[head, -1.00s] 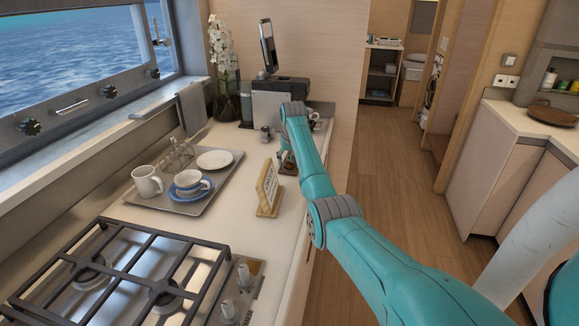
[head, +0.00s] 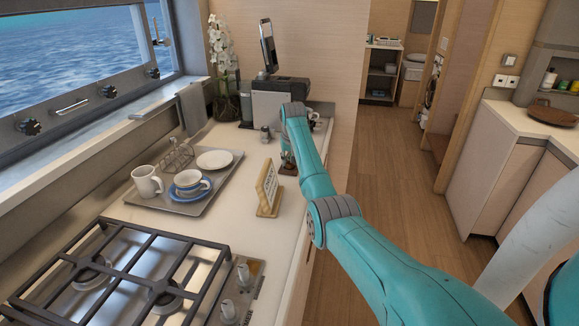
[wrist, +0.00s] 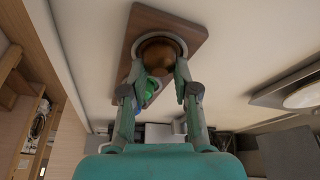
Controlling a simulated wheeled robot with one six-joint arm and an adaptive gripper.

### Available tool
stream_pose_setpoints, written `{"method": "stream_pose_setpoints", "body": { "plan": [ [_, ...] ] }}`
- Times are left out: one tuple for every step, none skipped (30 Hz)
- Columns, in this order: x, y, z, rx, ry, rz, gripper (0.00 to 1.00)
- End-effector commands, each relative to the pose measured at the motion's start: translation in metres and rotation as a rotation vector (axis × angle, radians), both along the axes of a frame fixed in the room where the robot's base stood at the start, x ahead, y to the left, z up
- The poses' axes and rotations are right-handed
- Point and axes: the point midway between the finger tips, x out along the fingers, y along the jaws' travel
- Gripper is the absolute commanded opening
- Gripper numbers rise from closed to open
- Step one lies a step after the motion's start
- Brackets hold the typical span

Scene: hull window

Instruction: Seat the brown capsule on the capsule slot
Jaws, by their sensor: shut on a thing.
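The brown capsule (wrist: 163,54) is between the fingertips of my gripper (wrist: 160,70) in the wrist view, and the jaws are shut on it. It lies over a pale ring on a wooden board (wrist: 186,27), which I take for the capsule slot. I cannot tell whether the capsule rests in the ring or hangs just above it. A green capsule-like thing (wrist: 152,86) shows between my fingers, partly hidden. In the head view my arm hides most of the gripper and the capsule, low over the counter's right edge.
A grey machine (head: 272,108) with a raised screen stands behind the arm. A small sign (head: 267,188) stands just left of the gripper. A tray (head: 178,207) with cups and a plate lies further left, behind the stove (head: 105,285). The aisle floor is clear.

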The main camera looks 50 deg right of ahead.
Motion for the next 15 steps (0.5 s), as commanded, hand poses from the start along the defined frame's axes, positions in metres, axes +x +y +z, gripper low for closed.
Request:
{"method": "stream_pose_setpoints", "body": {
  "plan": [
    [0.0001, -0.0001, 0.0010, 0.000, 0.000, 0.000, 0.00],
    [0.0001, -0.0001, 0.0013, -0.001, -0.001, 0.000, 0.00],
    [0.0001, -0.0001, 0.0018, 0.000, 0.000, 0.000, 0.00],
    [0.0001, -0.0001, 0.0022, 0.000, 0.000, 0.000, 0.00],
    [0.0001, -0.0001, 0.0027, 0.000, 0.000, 0.000, 0.00],
    [0.0001, -0.0001, 0.0031, 0.000, 0.000, 0.000, 0.00],
    [0.0001, 0.0000, 0.0035, 0.000, 0.000, 0.000, 0.00],
    [0.0000, 0.0000, 0.0039, 0.000, 0.000, 0.000, 0.00],
    [0.0000, 0.0000, 0.0045, 0.000, 0.000, 0.000, 0.00],
    [0.0001, -0.0001, 0.0049, 0.000, 0.000, 0.000, 0.00],
    [0.0001, -0.0001, 0.0052, 0.000, 0.000, 0.000, 0.00],
    [0.0000, 0.0000, 0.0057, 0.000, 0.000, 0.000, 0.00],
    [0.0000, 0.0000, 0.0061, 0.000, 0.000, 0.000, 0.00],
    [0.0001, -0.0001, 0.0066, 0.000, 0.000, 0.000, 0.00],
    [0.0001, -0.0001, 0.0071, 0.000, 0.000, 0.000, 0.00]
  ]
}}
